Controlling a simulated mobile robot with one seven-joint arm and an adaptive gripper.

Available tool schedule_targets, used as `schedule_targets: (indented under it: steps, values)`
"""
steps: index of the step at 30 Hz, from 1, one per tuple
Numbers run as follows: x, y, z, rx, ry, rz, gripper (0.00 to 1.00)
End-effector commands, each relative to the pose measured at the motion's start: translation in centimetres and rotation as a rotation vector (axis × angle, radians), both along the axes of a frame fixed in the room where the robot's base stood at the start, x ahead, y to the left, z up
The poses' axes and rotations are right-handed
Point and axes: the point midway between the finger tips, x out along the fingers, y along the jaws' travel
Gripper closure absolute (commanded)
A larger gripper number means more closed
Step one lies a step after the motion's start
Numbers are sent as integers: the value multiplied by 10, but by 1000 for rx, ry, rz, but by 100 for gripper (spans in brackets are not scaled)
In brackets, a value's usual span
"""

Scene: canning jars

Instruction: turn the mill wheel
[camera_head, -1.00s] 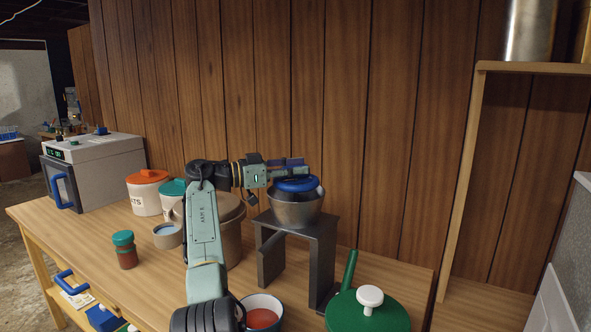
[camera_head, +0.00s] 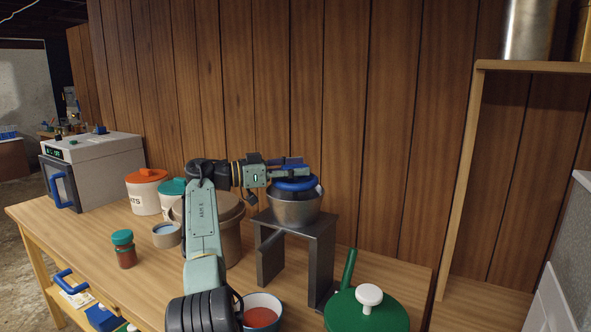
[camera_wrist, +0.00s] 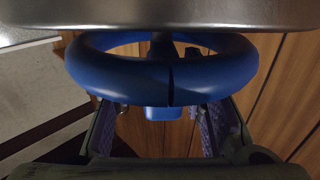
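The mill wheel (camera_head: 296,184) is a blue ring on top of a metal mill bowl (camera_head: 293,208), which stands on a dark metal stand (camera_head: 322,254). In the wrist view the wheel (camera_wrist: 165,80) fills the middle, under the bowl's rim at the top of the picture. My gripper (camera_head: 297,163) is just above the wheel at its left and back side. In the wrist view its two fingers (camera_wrist: 160,128) are apart, one on each side of a small blue block (camera_wrist: 163,114) at the wheel. Whether they touch it cannot be told.
A brown pot (camera_head: 229,235) stands left of the stand, partly behind my arm. A green lidded pan (camera_head: 367,313) is at the front right, a bowl of red contents (camera_head: 262,315) at the front. A red jar (camera_head: 124,250) and canisters (camera_head: 147,191) are left.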

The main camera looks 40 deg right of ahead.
Motion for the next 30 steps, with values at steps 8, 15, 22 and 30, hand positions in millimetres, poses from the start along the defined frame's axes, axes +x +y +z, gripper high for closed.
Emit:
schedule_targets:
  steps: [8,15,22,30]
  values:
    - [1,1,2,-3,-1,2,58]
    - [9,21,2,-4,-1,5,58]
    - [27,69,2,-3,0,6,58]
    - [41,106,2,-2,2,5,58]
